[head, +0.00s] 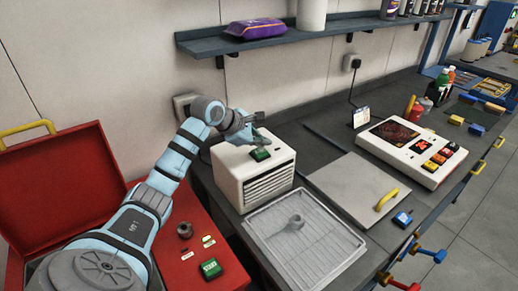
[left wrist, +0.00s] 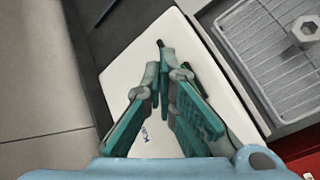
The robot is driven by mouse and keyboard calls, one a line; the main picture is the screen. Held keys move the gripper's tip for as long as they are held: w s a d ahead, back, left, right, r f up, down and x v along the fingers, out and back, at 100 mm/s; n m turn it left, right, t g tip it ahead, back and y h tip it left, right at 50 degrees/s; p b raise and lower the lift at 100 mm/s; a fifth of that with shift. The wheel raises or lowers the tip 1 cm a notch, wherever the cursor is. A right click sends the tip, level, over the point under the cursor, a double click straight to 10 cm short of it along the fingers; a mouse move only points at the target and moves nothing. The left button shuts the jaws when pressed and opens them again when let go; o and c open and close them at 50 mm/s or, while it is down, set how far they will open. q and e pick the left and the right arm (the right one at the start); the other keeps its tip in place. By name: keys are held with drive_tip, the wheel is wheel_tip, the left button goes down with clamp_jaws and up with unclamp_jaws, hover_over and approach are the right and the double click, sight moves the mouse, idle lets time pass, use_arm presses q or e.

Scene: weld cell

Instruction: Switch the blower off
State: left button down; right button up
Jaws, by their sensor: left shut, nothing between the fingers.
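The blower (head: 268,183) is a white box with a slatted front, standing on the dark bench. A green switch (head: 260,154) sits on its top. My left gripper (head: 260,118) is shut and empty, above the back part of the blower's top. In the left wrist view the gripper's fingers (left wrist: 168,62) point down over the blower's white top (left wrist: 118,75) and hide part of it. Small dark parts show by the fingertips, and I cannot tell whether they touch. The green switch cannot be made out there. My right gripper is not in view.
A wire tray (head: 306,243) holding a nut-shaped part (head: 296,221) lies in front of the blower. A grey lid with a yellow handle (head: 386,200) and a white control panel (head: 412,150) are to the right. A red case (head: 60,185) stands left. A shelf (head: 320,34) runs above.

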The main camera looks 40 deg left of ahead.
sight(261, 153)
use_arm(q)
wheel_tip(261, 153, up, 6)
drive_tip(key=p, duration=0.5)
drive_tip(key=shift+f, duration=0.1)
idle(0.4)
